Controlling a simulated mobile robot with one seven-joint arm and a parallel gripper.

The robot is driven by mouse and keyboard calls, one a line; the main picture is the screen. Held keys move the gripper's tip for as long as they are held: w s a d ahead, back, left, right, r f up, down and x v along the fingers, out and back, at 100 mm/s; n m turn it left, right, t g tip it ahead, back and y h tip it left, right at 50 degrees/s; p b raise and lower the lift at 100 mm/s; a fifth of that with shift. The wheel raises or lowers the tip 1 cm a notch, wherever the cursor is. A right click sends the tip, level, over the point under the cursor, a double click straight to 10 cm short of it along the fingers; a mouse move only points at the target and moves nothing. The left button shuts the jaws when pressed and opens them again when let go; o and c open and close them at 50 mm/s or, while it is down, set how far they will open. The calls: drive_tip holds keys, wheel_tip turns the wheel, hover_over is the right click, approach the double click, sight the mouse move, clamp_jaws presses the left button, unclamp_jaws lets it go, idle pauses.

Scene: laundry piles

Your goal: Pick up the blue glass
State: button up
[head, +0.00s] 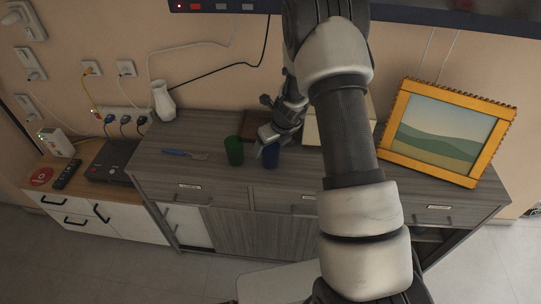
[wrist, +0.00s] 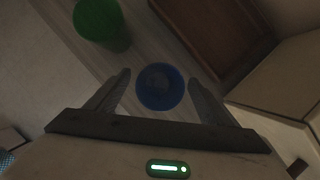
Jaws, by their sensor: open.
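The blue glass (head: 270,156) stands upright on the grey wooden cabinet top (head: 215,132). In the wrist view the blue glass (wrist: 160,87) is seen from above, between the two open fingers of my gripper (wrist: 163,85). Gaps show on both sides of the glass, so the fingers look apart from it. In the head view my gripper (head: 267,143) is right at the glass, and the arm comes down from above right of it. A green glass (head: 234,151) stands just left of the blue one. It also shows at the upper left of the wrist view (wrist: 98,18).
A brown tray or box (head: 256,124) and a pale box (head: 311,128) lie behind the glasses. A blue-handled utensil (head: 178,153) lies left. A white vase (head: 163,102) stands at the back left. An orange-framed picture (head: 395,139) stands right. Free cabinet top lies left of the green glass.

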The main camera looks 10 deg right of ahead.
drive_tip(key=x, duration=0.3)
drive_tip(key=shift+w+f, duration=0.1)
drive_tip(key=shift+f, duration=0.05)
drive_tip(key=shift+c, duration=0.2)
drive_tip(key=c, duration=1.2)
